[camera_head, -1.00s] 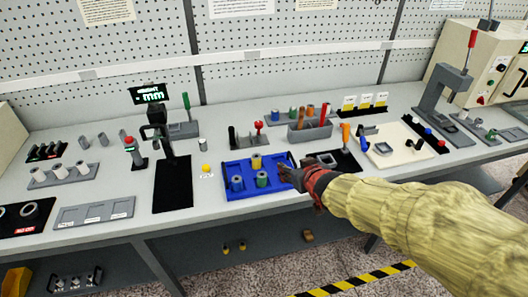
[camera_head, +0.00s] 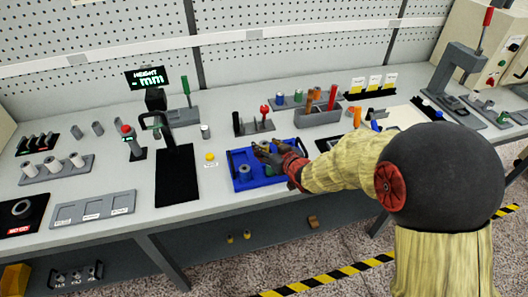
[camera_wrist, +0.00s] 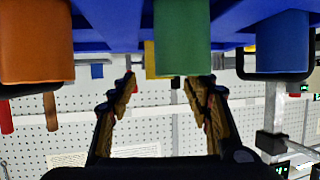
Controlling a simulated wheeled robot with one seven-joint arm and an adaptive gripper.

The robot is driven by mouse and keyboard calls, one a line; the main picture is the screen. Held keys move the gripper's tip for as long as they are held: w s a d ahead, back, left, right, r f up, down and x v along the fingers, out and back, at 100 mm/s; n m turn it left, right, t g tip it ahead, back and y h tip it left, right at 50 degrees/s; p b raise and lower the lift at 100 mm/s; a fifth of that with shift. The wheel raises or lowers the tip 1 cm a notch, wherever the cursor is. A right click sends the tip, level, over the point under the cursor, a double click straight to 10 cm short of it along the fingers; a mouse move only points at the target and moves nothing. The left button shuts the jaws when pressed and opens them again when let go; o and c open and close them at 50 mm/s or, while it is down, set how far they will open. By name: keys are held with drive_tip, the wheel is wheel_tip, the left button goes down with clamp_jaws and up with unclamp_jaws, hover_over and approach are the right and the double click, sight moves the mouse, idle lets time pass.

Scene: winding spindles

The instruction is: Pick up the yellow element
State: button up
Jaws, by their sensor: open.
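The blue tray (camera_head: 262,184) lies on the bench in the head view and fills the top of the wrist view (camera_wrist: 110,30), which appears upside down. The yellow element (camera_wrist: 152,62) shows in the wrist view partly hidden behind a green cylinder (camera_wrist: 182,40). In the head view my gripper covers the spot where it stands. My gripper (camera_head: 264,148) is over the tray's back part. In the wrist view my gripper (camera_wrist: 160,88) is open, its two fingers apart with nothing held. The green cylinder and the yellow element lie beyond the fingertips.
In the wrist view an orange cylinder (camera_wrist: 36,45) and a blue cylinder (camera_wrist: 282,42) flank the green one. A yellow button (camera_head: 210,156) sits left of the tray.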

drive_tip(key=shift+x, duration=1.2)
drive_tip(key=shift+s, duration=0.1)
drive_tip(key=shift+c, duration=0.2)
drive_tip(key=c, duration=1.1)
drive_tip(key=shift+c, duration=0.7)
